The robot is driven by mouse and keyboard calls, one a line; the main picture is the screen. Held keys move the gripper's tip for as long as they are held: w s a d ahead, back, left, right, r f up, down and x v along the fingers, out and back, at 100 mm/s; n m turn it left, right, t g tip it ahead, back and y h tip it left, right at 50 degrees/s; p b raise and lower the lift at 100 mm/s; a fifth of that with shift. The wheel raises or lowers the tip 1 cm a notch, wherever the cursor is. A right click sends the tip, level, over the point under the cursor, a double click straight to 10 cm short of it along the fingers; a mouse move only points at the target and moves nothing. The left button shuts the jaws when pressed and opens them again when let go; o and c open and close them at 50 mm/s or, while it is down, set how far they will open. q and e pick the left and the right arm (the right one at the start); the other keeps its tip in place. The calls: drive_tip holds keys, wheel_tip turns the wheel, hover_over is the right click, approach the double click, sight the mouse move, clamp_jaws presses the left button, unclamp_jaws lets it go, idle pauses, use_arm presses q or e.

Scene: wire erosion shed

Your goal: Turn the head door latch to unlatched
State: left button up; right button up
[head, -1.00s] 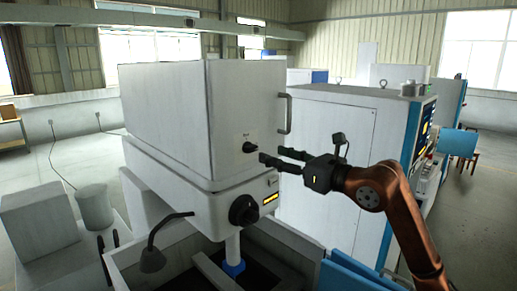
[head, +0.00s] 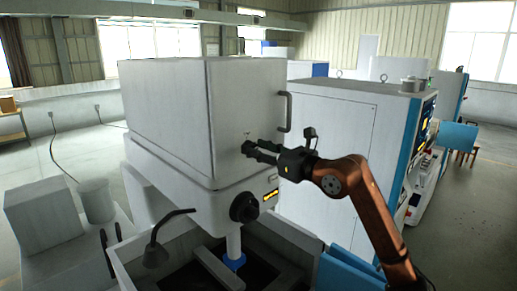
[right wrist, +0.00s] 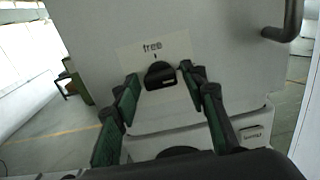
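The head door latch (right wrist: 160,76) is a small black knob on the pale door front. A light label above it reads "free" with a short dark mark under the word. In the head view the latch (head: 246,148) is partly hidden by my fingertips. My right gripper (right wrist: 158,80) is open, with one finger on each side of the latch. The right-hand finger is very near the knob; I cannot tell whether it touches. In the head view my right gripper (head: 258,147) reaches the door from the right. My left gripper is not in view.
A vertical door handle (head: 287,112) stands out above and to the right of the latch. A large black dial (head: 244,207) sits below on the machine head. A bent lamp (head: 157,252) is at lower left. A white cabinet (head: 335,150) stands behind my right arm.

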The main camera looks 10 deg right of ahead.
drive_tip(key=c, duration=0.8)
drive_tip(key=shift+d, duration=0.1)
drive_tip(key=shift+c, duration=0.4)
